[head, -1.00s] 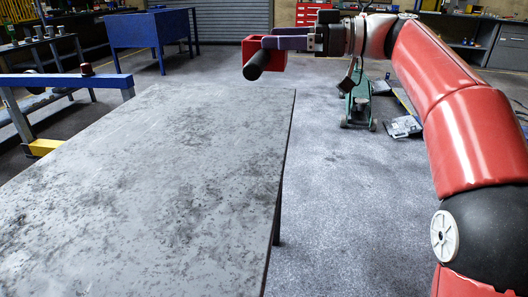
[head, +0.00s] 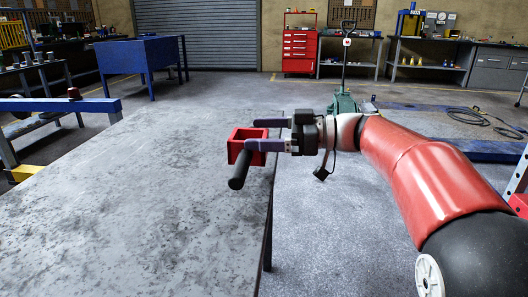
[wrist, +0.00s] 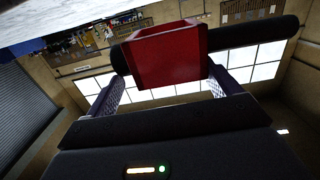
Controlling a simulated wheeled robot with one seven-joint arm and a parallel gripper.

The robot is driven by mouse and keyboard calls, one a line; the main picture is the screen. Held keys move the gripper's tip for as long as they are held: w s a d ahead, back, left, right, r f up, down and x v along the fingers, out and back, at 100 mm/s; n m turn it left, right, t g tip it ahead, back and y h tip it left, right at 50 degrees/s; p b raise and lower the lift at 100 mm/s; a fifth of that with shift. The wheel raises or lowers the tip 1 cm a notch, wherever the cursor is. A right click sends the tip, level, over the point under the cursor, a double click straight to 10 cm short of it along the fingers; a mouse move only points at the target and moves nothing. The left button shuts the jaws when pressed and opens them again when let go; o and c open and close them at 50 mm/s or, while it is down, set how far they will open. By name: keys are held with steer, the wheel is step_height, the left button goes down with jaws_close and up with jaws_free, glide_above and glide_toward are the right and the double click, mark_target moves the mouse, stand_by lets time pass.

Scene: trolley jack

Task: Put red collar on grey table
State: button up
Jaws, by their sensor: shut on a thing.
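The red collar (head: 240,147) is a square, open box shape with a thick black bar (head: 240,170) running from it toward the camera. My gripper (head: 256,134) is shut on the collar, with one purple finger on its far side and one on its near side. In the wrist view the collar (wrist: 168,58) sits between the fingertips, and the black bar shows on both sides of it. The grey table (head: 120,205) has a mottled top. In the head view the collar appears over its right edge; its height above the top is hard to tell.
The tabletop is bare. A blue beam (head: 60,105) with a dark red knob stands to the left, and a blue bin (head: 140,55) stands behind. The green trolley jack (head: 343,102) is on the floor beyond my gripper.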

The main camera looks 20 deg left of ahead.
steer(key=shift+f, duration=1.95)
steer(key=shift+f+b, duration=0.2)
steer(key=shift+b, duration=0.1)
steer(key=o, duration=0.8)
steer(key=shift+o, duration=0.2)
steer(key=shift+r+p, duration=0.2)
steer(key=shift+p, duration=0.1)
steer(key=b+v, duration=0.1)
steer(key=v, duration=1.1)
steer(key=shift+b, duration=0.4)
steer(key=shift+d+f, duration=0.1)
